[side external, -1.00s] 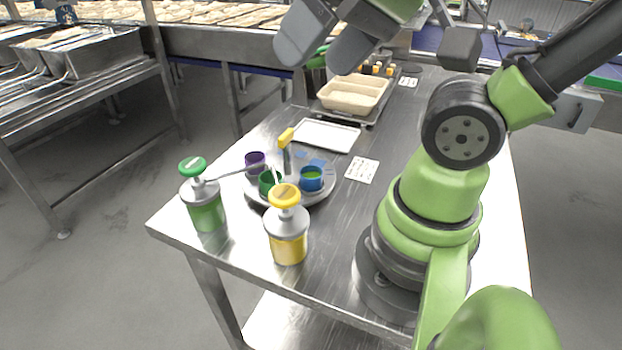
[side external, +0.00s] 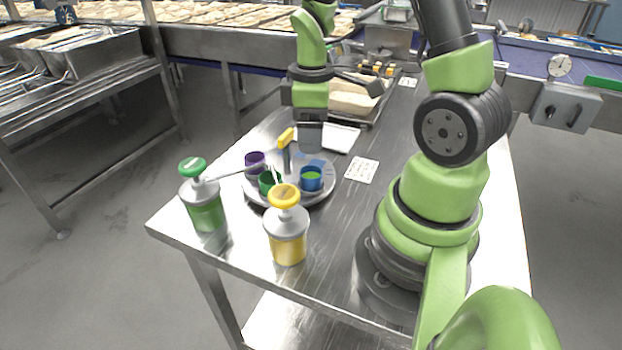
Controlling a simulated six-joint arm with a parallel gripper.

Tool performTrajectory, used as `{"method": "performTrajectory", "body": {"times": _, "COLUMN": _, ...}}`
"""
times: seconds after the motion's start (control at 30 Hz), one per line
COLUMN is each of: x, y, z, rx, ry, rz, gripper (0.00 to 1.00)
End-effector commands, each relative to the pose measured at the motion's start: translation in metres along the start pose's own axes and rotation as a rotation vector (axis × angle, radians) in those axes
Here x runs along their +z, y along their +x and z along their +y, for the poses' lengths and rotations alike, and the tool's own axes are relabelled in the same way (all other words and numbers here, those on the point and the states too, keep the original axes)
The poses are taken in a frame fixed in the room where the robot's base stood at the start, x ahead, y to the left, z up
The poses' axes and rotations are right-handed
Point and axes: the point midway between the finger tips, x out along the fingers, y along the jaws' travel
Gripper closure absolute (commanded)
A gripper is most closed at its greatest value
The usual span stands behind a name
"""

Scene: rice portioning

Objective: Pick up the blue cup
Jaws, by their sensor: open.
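The blue cup (side external: 311,184) stands upright on the round metal tray (side external: 322,199), at its right side, with green contents showing inside. A purple cup (side external: 255,161) and a green cup (side external: 267,184) stand on the same tray to its left. My gripper (side external: 309,143) points down above the back of the tray, over and slightly behind the blue cup. It is open and apart from the cup. The fingers overlap in this view, so the gap between them is hard to see.
A yellow-handled tool (side external: 286,137) stands up from the tray, close left of my gripper. A yellow pump bottle (side external: 287,240) and a green pump bottle (side external: 203,204) stand in front. A printed card (side external: 361,170) lies right.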

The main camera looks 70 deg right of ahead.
Motion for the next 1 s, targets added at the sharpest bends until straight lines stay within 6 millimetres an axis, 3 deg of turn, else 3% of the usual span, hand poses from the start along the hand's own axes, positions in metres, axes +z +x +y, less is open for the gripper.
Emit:
{"method": "performTrajectory", "body": {"times": 0.3, "x": 0.003, "y": 0.040, "z": 0.001, "rx": -0.014, "ry": -0.019, "rz": -0.015, "gripper": 0.22}}
{"method": "performTrajectory", "body": {"times": 0.57, "x": 0.002, "y": 0.058, "z": 0.001, "rx": -0.011, "ry": -0.018, "rz": -0.012, "gripper": 0.22}}
{"method": "performTrajectory", "body": {"times": 0.8, "x": 0.001, "y": 0.090, "z": 0.002, "rx": -0.013, "ry": -0.018, "rz": -0.014, "gripper": 0.22}}
{"method": "performTrajectory", "body": {"times": 1.0, "x": 0.001, "y": 0.104, "z": 0.002, "rx": -0.010, "ry": -0.017, "rz": -0.011, "gripper": 0.22}}
